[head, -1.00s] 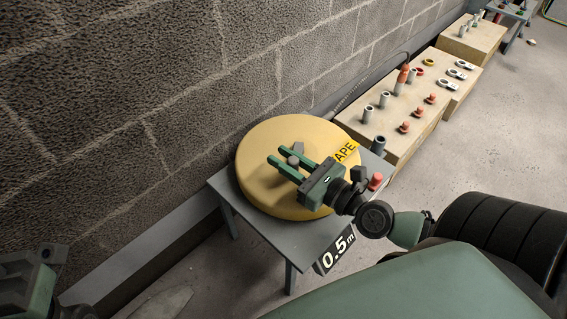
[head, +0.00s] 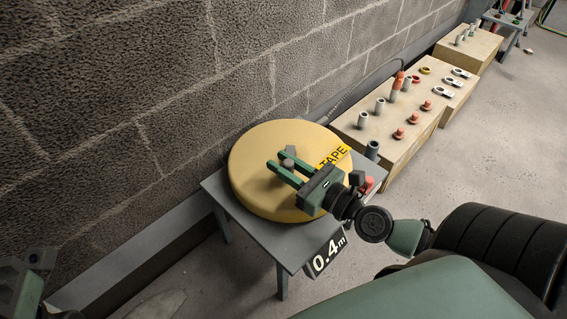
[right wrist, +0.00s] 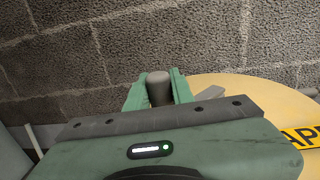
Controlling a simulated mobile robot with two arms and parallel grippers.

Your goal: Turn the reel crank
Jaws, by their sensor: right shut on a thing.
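The reel (head: 262,195) is a round yellow drum with a "TAPE" label, lying flat on a small grey table. Its crank has a grey upright knob (head: 288,163) and a grey arm (head: 292,151) on the drum's top. My right gripper (head: 282,170) reaches over the drum from the right, its two green fingers on either side of the knob. In the right wrist view the knob (right wrist: 159,88) stands between the fingers, gripped by them. A sign on the table front reads "0.4 m" (head: 329,251). My left gripper (head: 22,285) is partly in view at the lower left, its fingers unclear.
The grey table (head: 284,238) stands close to the block wall (head: 160,80). To its right, wooden boxes (head: 395,150) carry grey cylinders, orange-red pieces and rings. A red button-like piece (head: 368,184) sits on the table's right. The floor (head: 490,150) at right is clear.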

